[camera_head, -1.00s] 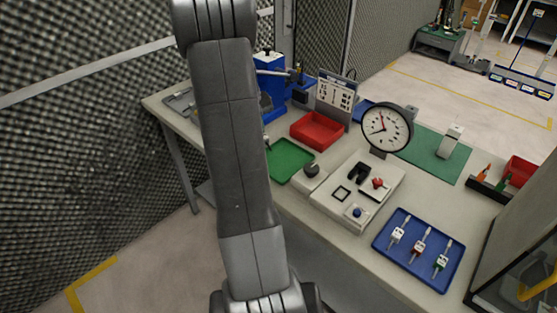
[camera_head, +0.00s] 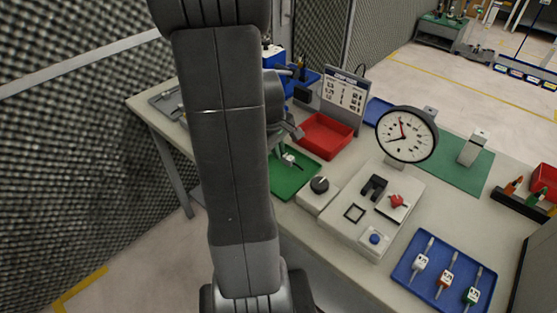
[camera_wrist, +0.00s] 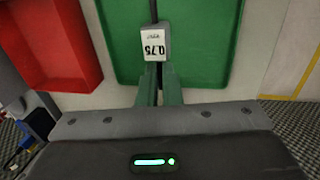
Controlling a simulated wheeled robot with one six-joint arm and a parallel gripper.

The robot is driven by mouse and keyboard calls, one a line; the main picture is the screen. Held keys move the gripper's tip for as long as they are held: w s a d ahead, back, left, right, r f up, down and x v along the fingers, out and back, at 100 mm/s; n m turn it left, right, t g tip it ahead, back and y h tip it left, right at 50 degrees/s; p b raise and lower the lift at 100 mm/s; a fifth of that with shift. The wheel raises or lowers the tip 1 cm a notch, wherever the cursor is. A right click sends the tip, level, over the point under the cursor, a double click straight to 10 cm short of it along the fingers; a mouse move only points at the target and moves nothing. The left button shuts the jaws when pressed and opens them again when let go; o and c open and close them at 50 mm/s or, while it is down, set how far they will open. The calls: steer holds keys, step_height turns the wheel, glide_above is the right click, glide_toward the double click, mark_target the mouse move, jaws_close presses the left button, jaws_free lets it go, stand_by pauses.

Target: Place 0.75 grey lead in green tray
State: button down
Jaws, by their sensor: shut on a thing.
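The grey lead (camera_wrist: 153,42), with a white label reading 0.75, is between the fingertips of my gripper (camera_wrist: 159,85) in the wrist view. My gripper is shut on it. The green tray (camera_wrist: 205,50) lies beneath the lead, which is within its outline. In the head view my gripper (camera_head: 281,146) is at the green tray (camera_head: 292,183), partly hidden by my arm. A small white label of the lead (camera_head: 289,158) shows over the tray. I cannot tell whether the lead touches the tray floor.
A red tray (camera_head: 325,136) adjoins the green tray. A grey device with a knob (camera_head: 319,185), a dial gauge (camera_head: 407,134) and a panel (camera_head: 372,209) stand to the right. A blue tray (camera_head: 450,261) holds white, red and green labelled leads.

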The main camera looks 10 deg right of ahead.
mark_target(280, 168)
steer(key=shift+f, duration=2)
steer(key=shift+f, duration=0.1)
steer(key=c, duration=1.6)
jaws_free()
steer(key=shift+f, duration=0.1)
step_height(280, 168, up, 12)
steer(key=s+a, duration=0.1)
steer(key=a, duration=0.1)
steer(key=shift+s+p, duration=0.25)
steer(key=shift+p, duration=0.05)
steer(key=f, duration=0.4)
steer(key=w+d+f, duration=0.1)
steer(key=f, duration=0.3)
steer(key=d+f+b, duration=0.1)
steer(key=f, duration=0.3)
steer(key=shift+w+f, duration=0.1)
steer(key=shift+w, duration=0.1)
steer(key=shift+r, duration=1.2)
